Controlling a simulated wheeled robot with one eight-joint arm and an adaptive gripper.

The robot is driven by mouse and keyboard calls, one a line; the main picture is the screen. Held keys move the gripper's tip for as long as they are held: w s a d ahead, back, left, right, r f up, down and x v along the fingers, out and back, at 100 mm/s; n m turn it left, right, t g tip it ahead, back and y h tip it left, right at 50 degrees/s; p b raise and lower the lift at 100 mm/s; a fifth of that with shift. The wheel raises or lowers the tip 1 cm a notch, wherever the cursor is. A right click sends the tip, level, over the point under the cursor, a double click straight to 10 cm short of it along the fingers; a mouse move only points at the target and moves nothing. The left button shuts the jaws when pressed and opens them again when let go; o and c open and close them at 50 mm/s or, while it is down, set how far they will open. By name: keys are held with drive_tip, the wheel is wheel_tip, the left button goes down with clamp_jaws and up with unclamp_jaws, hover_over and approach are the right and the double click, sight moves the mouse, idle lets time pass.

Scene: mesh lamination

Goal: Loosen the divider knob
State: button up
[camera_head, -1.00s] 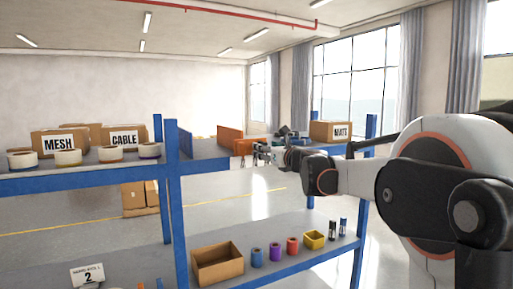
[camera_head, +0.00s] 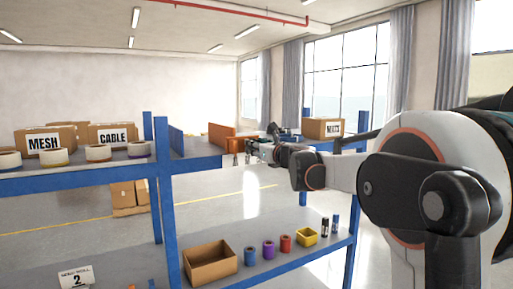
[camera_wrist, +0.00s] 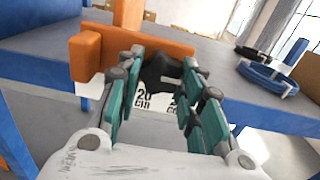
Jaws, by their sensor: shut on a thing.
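The black divider knob (camera_wrist: 160,73) is in the wrist view, in front of an orange divider (camera_wrist: 88,55). My gripper (camera_wrist: 163,62) has its teal fingers on either side of the knob and is shut on it. The fingers hide part of the knob's sides. In the head view, my gripper (camera_head: 249,150) is small, at the upper shelf beside the orange divider (camera_head: 219,134). The knob is too small to make out there.
A white label with black figures (camera_wrist: 144,100) shows below the knob. Blue coils (camera_wrist: 268,76) lie on the shelf at right. Cartons marked MESH (camera_head: 44,144) and CABLE (camera_head: 112,134) stand at left. An open cardboard box (camera_head: 210,264) is on the lower shelf.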

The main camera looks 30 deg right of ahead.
drive_tip(key=shift+d+n+b, duration=0.1)
drive_tip(key=shift+n+b, duration=1.95)
drive_tip(key=shift+n, duration=6.75)
drive_tip(key=o, duration=1.1)
drive_tip(key=shift+r, duration=0.1)
drive_tip(key=shift+c, duration=0.2)
